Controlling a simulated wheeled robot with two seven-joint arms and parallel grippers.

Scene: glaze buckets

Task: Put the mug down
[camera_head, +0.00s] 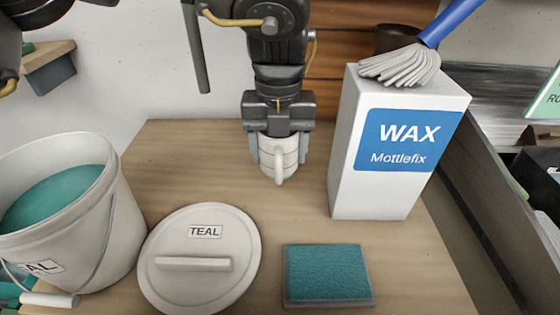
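A cream mug (267,158) with a handle facing me is at the middle back of the wooden table. My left gripper (279,150) points down from above, with one finger on each side of the mug, and is shut on it. The mug looks upright. I cannot tell whether its base touches the table (200,152). My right gripper is not in view.
A tall WAX box (362,190) stands right of the mug, with a blue-handled grey brush (402,65) on top. A bucket of teal glaze (112,215), a TEAL lid (200,285) and a teal sponge (326,272) occupy the front. Bare table surrounds the mug.

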